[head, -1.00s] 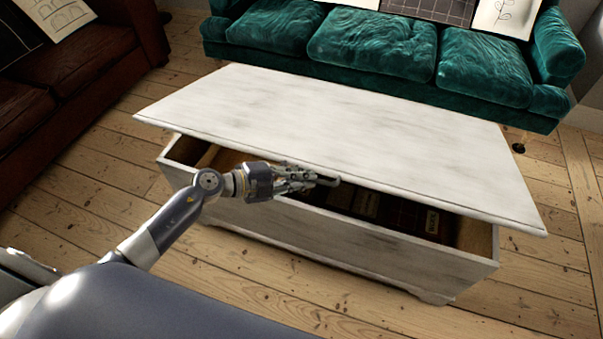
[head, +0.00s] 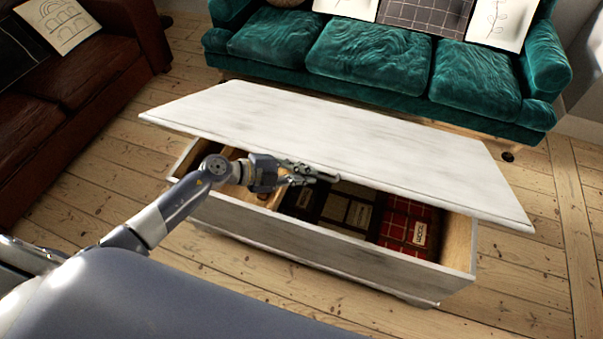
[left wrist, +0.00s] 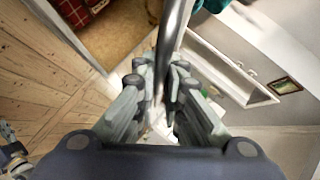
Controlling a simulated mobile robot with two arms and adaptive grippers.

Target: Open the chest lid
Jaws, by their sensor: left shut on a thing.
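The white chest (head: 310,240) stands on the floorboards with its lid (head: 330,145) tilted up along the near side, partly open. Through the gap I see dark, cream and red checked folded things inside. My left gripper (head: 318,176) is at the middle of the lid's front edge. In the left wrist view my left gripper (left wrist: 162,90) is shut on a dark metallic bar, which looks like the lid's handle (left wrist: 176,30).
A green velvet sofa (head: 370,55) stands close behind the chest, and a brown leather sofa (head: 90,90) is at the left. Bare floor (head: 540,220) lies to the right of the chest.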

